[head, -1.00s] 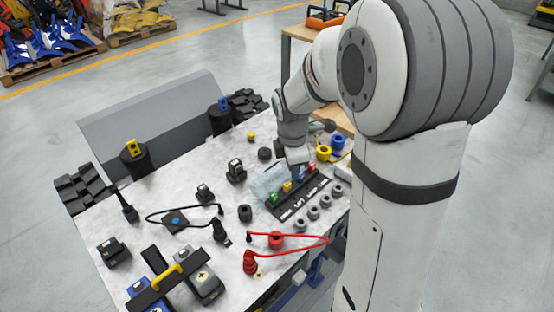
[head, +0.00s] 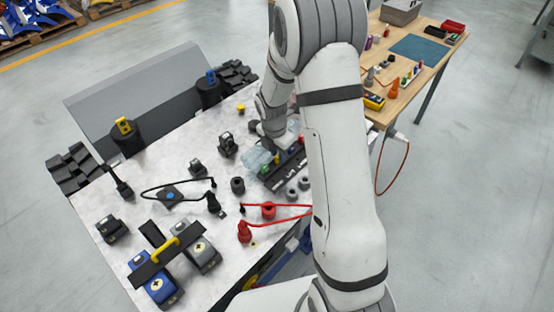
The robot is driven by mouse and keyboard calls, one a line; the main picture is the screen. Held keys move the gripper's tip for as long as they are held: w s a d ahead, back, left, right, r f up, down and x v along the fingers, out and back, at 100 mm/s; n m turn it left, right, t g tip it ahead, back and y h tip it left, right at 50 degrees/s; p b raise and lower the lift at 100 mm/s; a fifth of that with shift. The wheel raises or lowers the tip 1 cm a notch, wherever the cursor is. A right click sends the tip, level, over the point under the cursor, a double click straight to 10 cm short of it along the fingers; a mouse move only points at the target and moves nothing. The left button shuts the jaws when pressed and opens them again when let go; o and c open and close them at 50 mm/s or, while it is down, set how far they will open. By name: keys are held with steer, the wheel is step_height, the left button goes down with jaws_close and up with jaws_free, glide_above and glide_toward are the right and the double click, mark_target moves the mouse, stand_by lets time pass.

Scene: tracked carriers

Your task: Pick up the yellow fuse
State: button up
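The yellow fuse (head: 277,159) is a small upright piece in a dark fuse strip (head: 272,184) on the grey-white worktop. It stands between a green fuse (head: 264,170) and a blue fuse (head: 290,153); a red fuse (head: 301,140) is at the far end. My gripper (head: 279,148) points down right behind and above the yellow fuse. Its fingers are small and partly hidden, so I cannot tell whether they are open, shut or touching the fuse.
A clear, pale cover (head: 257,158) lies left of the strip. Grey rings (head: 292,195) sit in front of it, partly behind my arm. A red cable (head: 290,207) and black clamp (head: 237,185) are nearby. A wooden table (head: 425,62) with tools stands at the back right.

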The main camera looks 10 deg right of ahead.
steer(key=shift+f, duration=0.25)
steer(key=shift+c, duration=0.6)
jaws_close()
steer(key=shift+r, duration=0.1)
